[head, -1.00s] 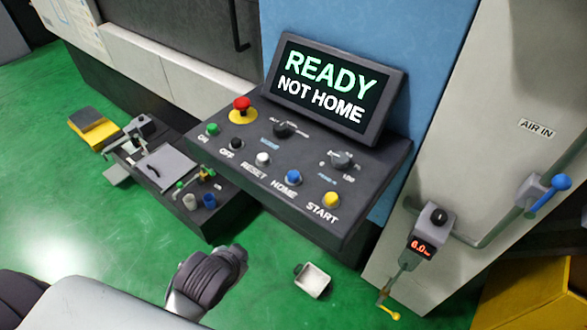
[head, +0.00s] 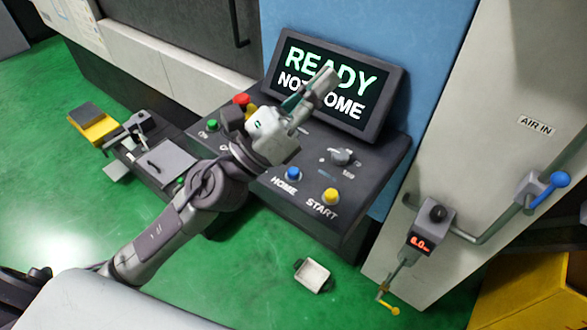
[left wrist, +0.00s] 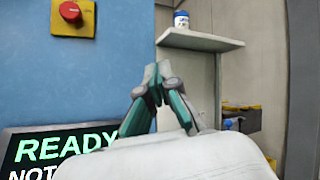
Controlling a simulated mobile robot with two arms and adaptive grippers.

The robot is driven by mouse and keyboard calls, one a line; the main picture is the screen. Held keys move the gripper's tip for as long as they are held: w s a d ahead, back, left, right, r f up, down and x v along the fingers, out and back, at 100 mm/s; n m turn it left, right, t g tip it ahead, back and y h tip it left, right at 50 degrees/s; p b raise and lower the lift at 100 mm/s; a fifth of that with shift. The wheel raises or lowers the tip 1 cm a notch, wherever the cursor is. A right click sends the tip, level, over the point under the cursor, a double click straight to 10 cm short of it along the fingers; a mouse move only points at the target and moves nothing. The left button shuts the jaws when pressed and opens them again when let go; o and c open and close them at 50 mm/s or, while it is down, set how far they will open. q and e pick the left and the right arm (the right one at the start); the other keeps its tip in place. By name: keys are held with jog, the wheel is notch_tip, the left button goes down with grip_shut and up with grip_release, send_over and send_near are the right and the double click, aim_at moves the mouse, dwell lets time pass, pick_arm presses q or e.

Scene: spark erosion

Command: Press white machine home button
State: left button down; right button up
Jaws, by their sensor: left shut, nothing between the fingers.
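The blue HOME button (head: 293,174) sits on the dark control panel (head: 325,225), between the panel's middle and the yellow START button (head: 331,196). My left gripper (head: 328,76) is shut and empty. It is raised above the panel and points up and right, in front of the screen (head: 352,115) in the head view. The screen reads READY, NOT HOME, partly covered by the gripper. The RESET button is hidden behind my arm. In the left wrist view the shut fingers (left wrist: 152,75) point up, with the screen (left wrist: 45,150) at lower left. My right gripper is not in view.
The red emergency stop (head: 241,99) and green ON button (head: 212,124) are left of my arm. A selector knob (head: 341,157) stands behind HOME. A blue-handled AIR IN valve (head: 552,185) is at right. In the left wrist view a shelf (left wrist: 200,40) holds a jar.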

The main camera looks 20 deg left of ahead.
pick_arm(q)
jog(key=s+d+f+m+g+h, duration=0.15)
jog(key=d+m+g+h, duration=0.35)
jog(key=m+g, duration=0.7)
jog(key=m+t+y, duration=0.1)
jog(key=m+y, duration=1.5)
jog(key=m, duration=0.1)
send_over(291, 171)
notch_tip(291, 171, down, 12)
jog(key=shift+f, duration=0.2)
jog(key=shift+f, duration=0.15)
notch_tip(291, 171, down, 8)
jog(key=b, duration=0.3)
jog(key=shift+r+b, duration=0.25)
jog(key=shift+b, duration=0.05)
jog(key=shift+f+b, duration=0.55)
jog(key=shift+b, duration=0.1)
